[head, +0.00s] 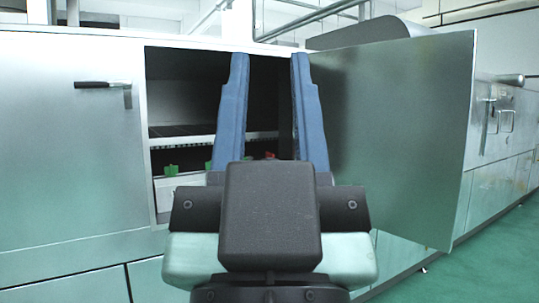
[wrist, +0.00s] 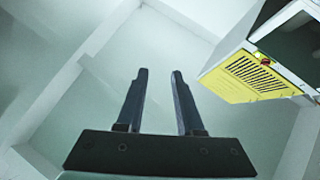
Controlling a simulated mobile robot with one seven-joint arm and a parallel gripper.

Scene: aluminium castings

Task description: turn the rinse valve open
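My gripper (head: 268,57) is raised in front of an open cabinet, its two blue fingers wide apart with nothing between them. In the wrist view my gripper (wrist: 160,71) is also open and empty. Inside the cabinet, low down, are a small green part (head: 171,170), another green part (head: 209,165) and a small red part (head: 269,156), partly hidden behind my fingers. They may be valve handles, but I cannot tell which is the rinse valve or how it is turned. My gripper touches none of them as far as I see.
The cabinet's metal door (head: 400,130) stands open to the right. A closed panel with a dark handle (head: 92,85) is on the left. A shelf (head: 180,141) crosses the opening. Green floor (head: 490,265) is clear at right. The wrist view shows a yellow vented panel (wrist: 240,85).

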